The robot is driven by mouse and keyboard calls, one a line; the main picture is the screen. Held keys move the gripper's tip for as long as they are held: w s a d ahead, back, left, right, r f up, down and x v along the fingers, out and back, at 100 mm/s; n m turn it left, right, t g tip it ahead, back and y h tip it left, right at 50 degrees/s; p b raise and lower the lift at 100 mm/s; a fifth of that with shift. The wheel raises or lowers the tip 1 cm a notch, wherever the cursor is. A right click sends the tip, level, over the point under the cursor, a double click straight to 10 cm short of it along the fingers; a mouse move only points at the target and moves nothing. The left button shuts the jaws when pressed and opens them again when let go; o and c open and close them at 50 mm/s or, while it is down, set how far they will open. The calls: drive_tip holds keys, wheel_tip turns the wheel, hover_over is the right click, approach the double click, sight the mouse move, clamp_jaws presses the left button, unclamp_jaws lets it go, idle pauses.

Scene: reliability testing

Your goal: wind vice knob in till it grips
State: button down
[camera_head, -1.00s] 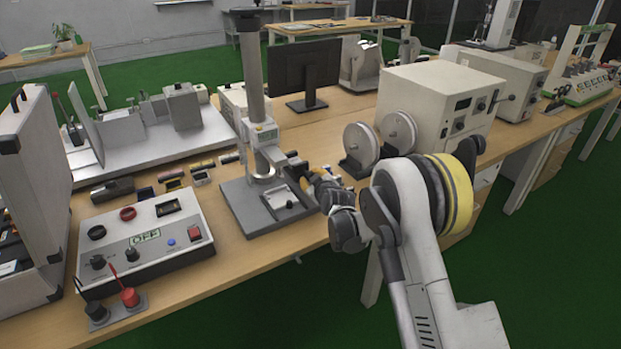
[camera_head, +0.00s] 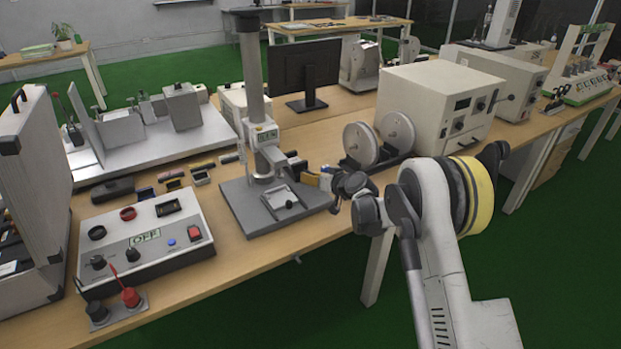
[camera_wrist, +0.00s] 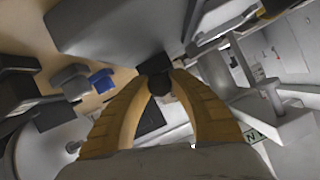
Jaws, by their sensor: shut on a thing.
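The grey test stand (camera_head: 255,100) stands on the bench, with a small metal fixture (camera_head: 283,198) on its base plate (camera_head: 245,222). I cannot tell surely which part is the vice. In the wrist view, the two yellow fingers of my gripper (camera_wrist: 160,84) curve in and close on a black knob (camera_wrist: 153,63), apparently the vice knob. Their tips hide part of it. What lies between the vice jaws does not show clearly. In the head view, my gripper is just right of the stand, mostly hidden behind my wrist.
A control box (camera_head: 147,237) stands left of the stand. Two spools (camera_head: 361,145) and a cream instrument (camera_head: 437,100) are to the right. A monitor (camera_head: 303,72) stands behind. Small coloured items lie left of the column. The bench's front edge is near my wrist.

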drive_tip(key=m+y, duration=0.2)
drive_tip(key=m, duration=0.1)
drive_tip(key=shift+f+m+g+y, duration=0.1)
drive_tip(key=shift+m+g+y, duration=0.2)
drive_tip(key=shift+m+g, duration=0.1)
drive_tip(key=shift+m+y, duration=1)
drive_tip(key=shift+m, duration=0.7)
drive_tip(key=c, duration=1.1)
unclamp_jaws()
drive_tip(key=shift+c, duration=0.2)
